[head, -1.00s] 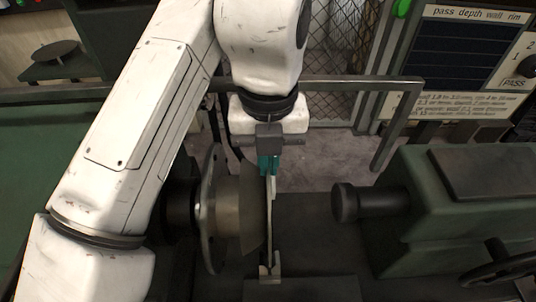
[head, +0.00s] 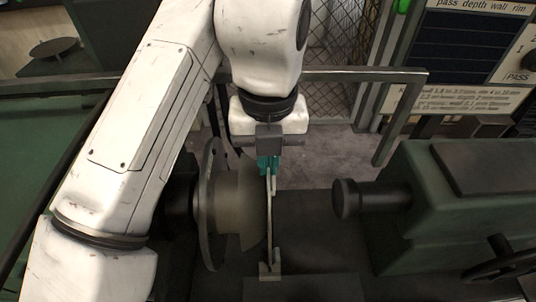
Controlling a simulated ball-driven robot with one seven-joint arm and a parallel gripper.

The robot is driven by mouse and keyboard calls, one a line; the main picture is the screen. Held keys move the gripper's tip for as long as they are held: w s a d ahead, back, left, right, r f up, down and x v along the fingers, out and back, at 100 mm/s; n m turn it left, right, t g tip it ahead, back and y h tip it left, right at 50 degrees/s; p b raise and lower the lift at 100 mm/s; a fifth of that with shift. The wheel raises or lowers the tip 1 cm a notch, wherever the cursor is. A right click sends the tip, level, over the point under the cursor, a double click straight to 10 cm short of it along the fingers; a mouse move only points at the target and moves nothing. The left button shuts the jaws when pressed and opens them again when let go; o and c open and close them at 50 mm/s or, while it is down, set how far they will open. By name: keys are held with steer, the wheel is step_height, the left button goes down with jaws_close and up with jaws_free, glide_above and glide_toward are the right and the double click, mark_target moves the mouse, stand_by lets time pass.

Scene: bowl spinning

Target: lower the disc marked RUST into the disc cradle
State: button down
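A thin pale disc (head: 270,215) stands upright, seen almost edge-on in the head view, so no marking on it can be read. My gripper (head: 268,167), with teal fingers, is shut on its top edge from above. The disc cradle (head: 270,277) is a small pale metal holder directly below. The disc's lower edge reaches down to the cradle's upright part; whether it rests on the bottom cannot be told.
A large round metal form (head: 228,205) on the lathe's left side stands close beside the disc. The dark tailstock spindle (head: 350,198) and green housing (head: 400,240) are at right, with a gap between. A metal rail (head: 365,76) runs behind; a display panel (head: 465,55) is at upper right.

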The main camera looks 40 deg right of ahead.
steer(key=c, duration=1.3)
jaws_free()
steer(key=shift+o, duration=0.2)
steer(key=shift+r, duration=0.1)
step_height(320, 180, up, 11)
steer(key=p, duration=0.9)
steer(key=shift+f, duration=0.2)
steer(key=shift+s+f, duration=0.1)
